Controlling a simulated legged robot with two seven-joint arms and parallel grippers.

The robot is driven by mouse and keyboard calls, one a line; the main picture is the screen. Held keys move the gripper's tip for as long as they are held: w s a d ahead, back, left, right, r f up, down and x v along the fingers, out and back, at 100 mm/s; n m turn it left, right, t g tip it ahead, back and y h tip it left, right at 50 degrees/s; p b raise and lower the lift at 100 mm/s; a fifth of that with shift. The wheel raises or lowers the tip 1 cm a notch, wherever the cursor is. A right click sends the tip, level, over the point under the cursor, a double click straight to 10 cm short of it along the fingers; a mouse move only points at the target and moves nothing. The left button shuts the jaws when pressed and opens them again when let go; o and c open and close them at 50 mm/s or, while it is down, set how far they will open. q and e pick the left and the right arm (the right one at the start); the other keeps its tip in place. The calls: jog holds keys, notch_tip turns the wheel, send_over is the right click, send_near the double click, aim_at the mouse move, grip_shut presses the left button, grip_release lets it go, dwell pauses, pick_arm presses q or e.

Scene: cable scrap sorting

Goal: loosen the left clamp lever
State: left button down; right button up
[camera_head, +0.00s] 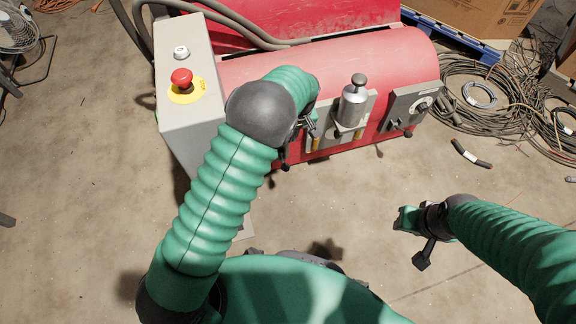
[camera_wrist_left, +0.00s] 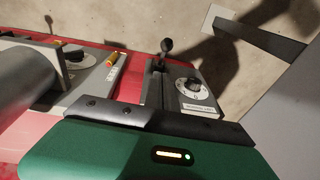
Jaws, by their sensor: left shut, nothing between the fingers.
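The left clamp lever (camera_wrist_left: 166,47) is a dark lever with a round knob, upright in a slotted grey plate beside a white-marked dial (camera_wrist_left: 190,88) in the left wrist view. In the head view only a dark knob (camera_head: 285,166) shows below my forearm; the rest of that clamp is hidden by my arm. My left gripper (camera_head: 309,123) is shut and empty, over the front of the red machine close to this clamp. I cannot tell whether it touches the lever. My right gripper (camera_head: 405,220) hangs over bare floor, away from the machine; its fingers are unclear.
The red machine (camera_head: 350,65) carries a silver cylinder (camera_head: 353,105) and a right-hand dial box (camera_head: 408,104) with its own lever. A grey control box (camera_head: 190,125) with a red button (camera_head: 181,77) stands left. Cables (camera_head: 480,95) lie at right. Floor in front is clear.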

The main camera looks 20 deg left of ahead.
pick_arm(q)
jog(key=shift+a, duration=0.15)
jog(key=f+b, duration=0.2)
jog(key=f, duration=0.2)
jog(key=a+f+b, duration=0.1)
jog(key=f+b, duration=0.2)
jog(key=f, duration=0.1)
jog(key=f+b, duration=0.3)
jog(key=f, duration=0.1)
jog(key=shift+a+f, duration=0.15)
jog(key=shift+f, duration=0.15)
jog(key=shift+s+f+b, duration=0.25)
jog(key=shift+f+b, duration=0.15)
jog(key=shift+f, duration=0.1)
